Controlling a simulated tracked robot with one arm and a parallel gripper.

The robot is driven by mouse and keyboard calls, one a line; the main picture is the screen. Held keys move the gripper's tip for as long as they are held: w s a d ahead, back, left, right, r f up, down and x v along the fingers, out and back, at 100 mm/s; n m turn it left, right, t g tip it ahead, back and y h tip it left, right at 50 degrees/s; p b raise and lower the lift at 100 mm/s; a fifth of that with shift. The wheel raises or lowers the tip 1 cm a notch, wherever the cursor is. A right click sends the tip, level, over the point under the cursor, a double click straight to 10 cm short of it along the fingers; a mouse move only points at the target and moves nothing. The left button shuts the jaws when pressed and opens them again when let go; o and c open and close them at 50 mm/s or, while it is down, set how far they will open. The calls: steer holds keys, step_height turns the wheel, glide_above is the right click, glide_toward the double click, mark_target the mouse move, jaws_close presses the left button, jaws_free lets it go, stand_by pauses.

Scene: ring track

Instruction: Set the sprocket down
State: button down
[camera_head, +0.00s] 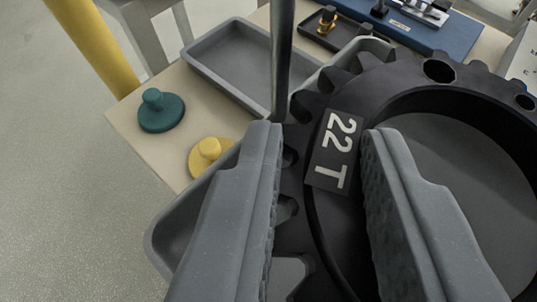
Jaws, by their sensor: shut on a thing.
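The sprocket (440,70) is a large black toothed ring with a label reading "22 T". It fills the right half of the view. My gripper (318,135) is shut on its rim, with one grey finger outside the teeth and the other inside the ring. A grey tray (160,235) shows below and to the left, partly hidden by the sprocket and the fingers. I cannot tell whether the sprocket touches the tray.
A beige table (135,125) carries a teal knobbed disc (161,112), a yellow knobbed disc (208,153) and an empty grey tray (222,66). A grey upright rod (281,60) stands beside the sprocket. A blue board (425,38) lies at the back. A yellow post (95,45) stands left.

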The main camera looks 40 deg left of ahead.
steer(key=shift+f+b, duration=0.65)
steer(key=shift+f, duration=1.1)
steer(key=c, duration=1.5)
jaws_free()
steer(key=p+v, duration=0.2)
steer(key=v, duration=1)
steer(key=shift+a, duration=0.1)
